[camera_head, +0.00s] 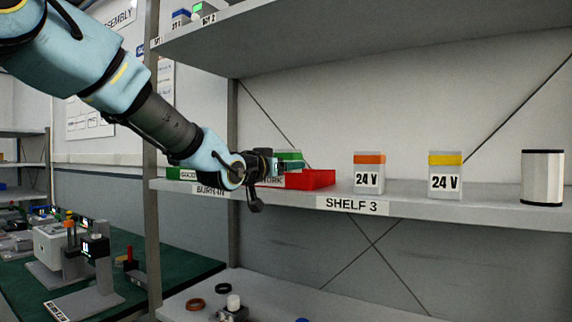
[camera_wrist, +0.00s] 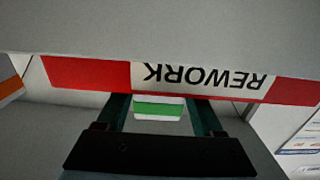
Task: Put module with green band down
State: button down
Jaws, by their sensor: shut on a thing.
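The module with the green band shows in the head view as a green top (camera_head: 289,155) just beyond my gripper (camera_head: 290,166). In the wrist view its green band (camera_wrist: 158,109) and white body sit between the two dark fingers of my gripper (camera_wrist: 160,112), which is shut on it. The red tray marked REWORK (camera_head: 318,179) is on the shelf right beside and behind the gripper. Its red front (camera_wrist: 88,73) and upside-down label cross the wrist view. Part of the module is hidden by my gripper, so I cannot tell whether it touches the tray.
The Shelf 3 board (camera_head: 405,197) holds an orange-banded 24 V module (camera_head: 369,174), a yellow-banded one (camera_head: 445,176) and a white cylinder (camera_head: 542,178). A green tray (camera_head: 181,174) is left of the gripper. Bare shelf lies between the modules. Another shelf (camera_head: 390,30) hangs above.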

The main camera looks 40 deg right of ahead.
jog(key=shift+c, duration=0.2)
grip_release()
jog(key=shift+f, duration=0.1)
jog(key=shift+r, duration=0.25)
jog(key=b+v, duration=0.2)
jog(key=v, duration=1)
jog(key=shift+f, duration=0.15)
